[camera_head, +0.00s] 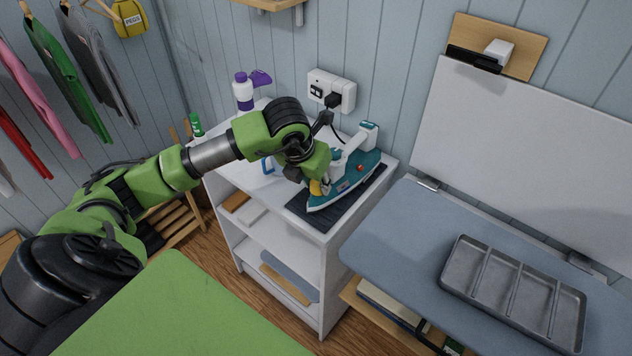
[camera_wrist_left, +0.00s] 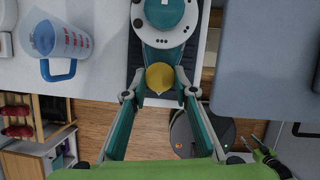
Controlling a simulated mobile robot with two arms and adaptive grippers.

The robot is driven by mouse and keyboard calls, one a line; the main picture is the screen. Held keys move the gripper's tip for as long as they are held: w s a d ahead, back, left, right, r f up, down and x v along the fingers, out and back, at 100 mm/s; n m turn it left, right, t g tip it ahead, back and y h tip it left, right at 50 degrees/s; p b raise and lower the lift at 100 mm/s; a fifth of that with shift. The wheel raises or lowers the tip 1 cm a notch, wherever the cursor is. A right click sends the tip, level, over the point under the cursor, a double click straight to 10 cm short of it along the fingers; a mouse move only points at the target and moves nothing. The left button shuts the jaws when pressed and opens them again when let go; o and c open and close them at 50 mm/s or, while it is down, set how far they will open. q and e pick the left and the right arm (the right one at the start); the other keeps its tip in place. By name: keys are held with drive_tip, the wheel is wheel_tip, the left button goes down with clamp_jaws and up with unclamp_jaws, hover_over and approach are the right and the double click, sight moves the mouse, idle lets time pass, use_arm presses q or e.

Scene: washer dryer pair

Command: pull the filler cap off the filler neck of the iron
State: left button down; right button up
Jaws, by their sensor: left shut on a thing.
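The teal and white iron (camera_head: 349,172) sits on a dark ribbed mat (camera_head: 312,217) on top of a white shelf unit. Its white and teal top shows in the left wrist view (camera_wrist_left: 165,38). The yellow filler cap (camera_wrist_left: 160,77) is at the iron's near end, between the fingers of my left gripper (camera_wrist_left: 160,90). My left gripper is shut on the cap. In the head view the gripper (camera_head: 318,184) covers most of the cap. The filler neck is hidden, so I cannot tell whether the cap is seated on it.
A measuring jug with a blue handle (camera_wrist_left: 60,48) stands beside the iron. A white bottle with a purple cap (camera_head: 242,92) stands at the back. A black plug and cord (camera_head: 333,101) hang at the wall socket. A grey board with a divided tray (camera_head: 512,293) lies to the right.

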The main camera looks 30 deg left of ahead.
use_arm(q)
drive_tip(key=shift+r+p, duration=2.25)
drive_tip(key=shift+r, duration=1.9)
